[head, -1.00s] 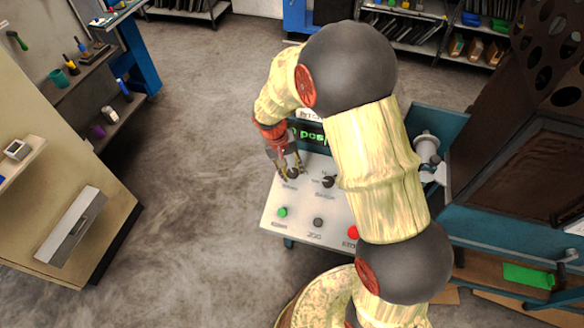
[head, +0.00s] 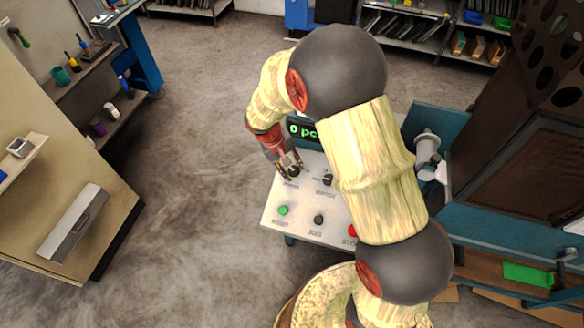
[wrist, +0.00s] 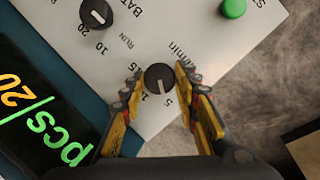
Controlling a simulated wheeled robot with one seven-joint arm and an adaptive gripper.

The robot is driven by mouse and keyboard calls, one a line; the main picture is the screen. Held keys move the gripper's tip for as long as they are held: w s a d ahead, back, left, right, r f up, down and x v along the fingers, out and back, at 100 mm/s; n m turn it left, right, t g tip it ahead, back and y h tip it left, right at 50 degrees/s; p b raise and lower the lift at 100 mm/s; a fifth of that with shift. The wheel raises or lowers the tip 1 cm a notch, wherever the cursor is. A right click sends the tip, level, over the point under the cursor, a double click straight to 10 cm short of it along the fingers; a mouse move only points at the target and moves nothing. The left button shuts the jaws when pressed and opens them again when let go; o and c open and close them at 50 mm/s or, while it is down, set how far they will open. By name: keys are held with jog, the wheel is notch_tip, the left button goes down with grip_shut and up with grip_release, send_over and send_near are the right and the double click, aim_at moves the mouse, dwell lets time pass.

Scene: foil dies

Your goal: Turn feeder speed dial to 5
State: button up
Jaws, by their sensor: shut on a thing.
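The feeder speed dial is a small dark round knob (wrist: 160,77) with a light pointer mark, at the middle of the wrist view. Printed marks, among them 1, 5 and 15, surround it on the white panel; the pointer's exact reading is too small to tell. My gripper (wrist: 160,74) has a yellow-and-black finger on each side of the knob and is shut on it. In the head view my gripper (head: 291,169) reaches down to the panel's upper left and largely covers the dial.
The panel (head: 268,217) also carries a second black dial (wrist: 96,13), a green button (head: 283,210), a dark button (head: 319,219) and a red button (head: 352,231). A green-lettered display (wrist: 30,115) stands beside the dials. My arm hides the panel's right part.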

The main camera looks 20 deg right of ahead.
jog(key=o, duration=1.2)
jog(key=shift+c, duration=0.2)
jog(key=v, duration=1.2)
